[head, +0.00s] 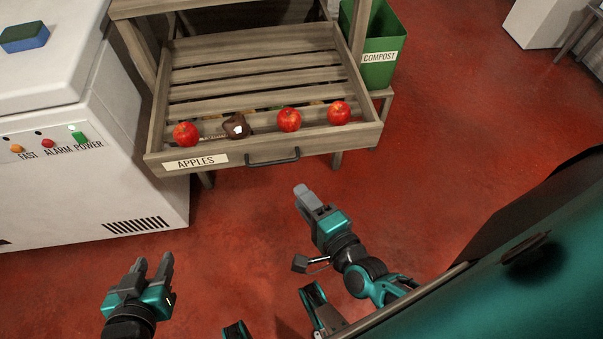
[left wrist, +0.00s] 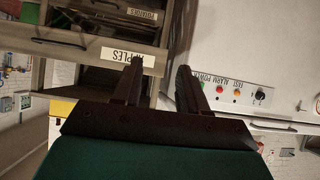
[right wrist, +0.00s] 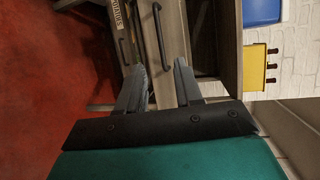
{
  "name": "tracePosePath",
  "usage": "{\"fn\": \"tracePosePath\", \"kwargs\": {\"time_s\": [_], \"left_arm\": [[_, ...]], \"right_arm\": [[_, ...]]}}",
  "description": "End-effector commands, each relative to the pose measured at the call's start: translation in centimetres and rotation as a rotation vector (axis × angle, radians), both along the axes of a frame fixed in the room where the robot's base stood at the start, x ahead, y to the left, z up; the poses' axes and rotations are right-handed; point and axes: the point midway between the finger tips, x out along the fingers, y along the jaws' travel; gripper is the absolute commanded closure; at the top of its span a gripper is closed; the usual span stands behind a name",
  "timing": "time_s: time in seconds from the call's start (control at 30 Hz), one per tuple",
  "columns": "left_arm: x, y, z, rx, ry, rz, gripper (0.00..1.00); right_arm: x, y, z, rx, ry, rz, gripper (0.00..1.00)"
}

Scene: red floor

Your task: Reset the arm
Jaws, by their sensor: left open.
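My left gripper (head: 153,262) is open and empty above the floor at the lower left of the head view. Its two fingers (left wrist: 160,66) stand apart in the left wrist view, with nothing between them. My right gripper (head: 309,197) is empty, over the red floor in front of the wooden drawer. In the right wrist view its fingers (right wrist: 158,66) are also apart, with nothing between them. Neither gripper touches anything.
The slatted drawer (head: 255,75), labelled APPLES, is pulled out and holds red apples (head: 289,119) and a dark brown item (head: 236,126). A white freezer (head: 110,180) stands left, a green compost bin (head: 378,45) behind right. Red floor (head: 440,130) right of the drawer is clear.

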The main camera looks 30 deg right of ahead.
Motion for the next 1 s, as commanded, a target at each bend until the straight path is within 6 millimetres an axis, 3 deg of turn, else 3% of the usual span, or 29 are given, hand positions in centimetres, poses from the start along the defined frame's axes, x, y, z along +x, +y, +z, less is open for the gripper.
{"fn": "tracePosePath", "kwargs": {"time_s": [0.27, 0.37, 0.57, 0.7, 0.8, 1.0], "left_arm": [[0.2, 0.0, 0.2, 0.002, -0.003, -0.002, 0.57], [0.3, 0.0, 1.0, 0.004, -0.006, -0.003, 0.57], [0.4, 0.5, 3.5, 0.015, -0.022, 0.0, 0.57], [0.0, 1.3, 4.1, 0.032, -0.021, 0.01, 0.57], [-0.4, 1.6, 4.1, 0.039, -0.012, 0.015, 0.57], [-0.9, 2.3, 3.9, 0.046, -0.007, 0.024, 0.57]], "right_arm": [[0.0, 0.0, 0.1, -0.009, 0.0, 0.004, 0.65], [0.1, 0.4, 1.0, -0.104, 0.0, 0.052, 0.65], [-0.3, 1.2, 4.3, -0.68, 0.003, 0.315, 0.65], [-0.9, 0.1, 5.6, -1.137, 0.02, 0.507, 0.65], [-1.4, -1.1, 6.1, -1.381, 0.043, 0.611, 0.65], [-1.7, -2.5, 6.4, -1.592, 0.068, 0.704, 0.65]]}}
